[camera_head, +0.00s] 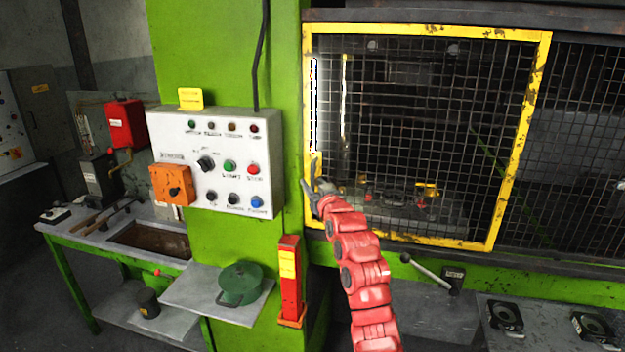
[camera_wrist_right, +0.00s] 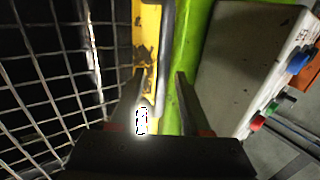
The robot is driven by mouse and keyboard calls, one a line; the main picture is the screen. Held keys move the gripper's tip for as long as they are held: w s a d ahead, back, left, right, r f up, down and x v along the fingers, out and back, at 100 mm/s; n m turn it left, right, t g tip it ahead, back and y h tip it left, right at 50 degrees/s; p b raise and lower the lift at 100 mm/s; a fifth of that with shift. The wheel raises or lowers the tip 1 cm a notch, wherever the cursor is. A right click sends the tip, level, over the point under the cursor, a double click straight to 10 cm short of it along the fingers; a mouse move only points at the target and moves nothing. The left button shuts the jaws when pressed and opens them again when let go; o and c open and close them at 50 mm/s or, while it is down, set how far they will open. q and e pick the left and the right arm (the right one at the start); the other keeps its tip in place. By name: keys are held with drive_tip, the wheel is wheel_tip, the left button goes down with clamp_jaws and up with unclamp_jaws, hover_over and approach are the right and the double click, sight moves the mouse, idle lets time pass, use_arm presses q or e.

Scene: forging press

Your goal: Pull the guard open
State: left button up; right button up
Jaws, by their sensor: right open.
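The guard is a yellow-framed mesh panel (camera_head: 518,150) on the front of the green press. It covers the opening and its left frame edge lies beside the green column. A small yellow upright handle (camera_head: 315,165) shows low on that left edge. My right gripper (camera_head: 312,196) is at this left edge, just below the handle's visible part. In the right wrist view, my open right gripper (camera_wrist_right: 162,88) has one finger on each side of the worn yellow edge (camera_wrist_right: 147,45) and a grey upright bar (camera_wrist_right: 167,40). I cannot tell whether the fingers touch them. My left gripper is out of view.
A white control box (camera_head: 225,150) with buttons sticks out from the green column left of my right gripper. A red post (camera_head: 290,278) stands below it. A lever (camera_head: 428,268) sits under the guard. A green workbench (camera_head: 75,275) stands at the left.

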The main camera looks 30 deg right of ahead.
drive_tip(key=shift+w, duration=0.4)
clamp_jaws()
idle(1.3)
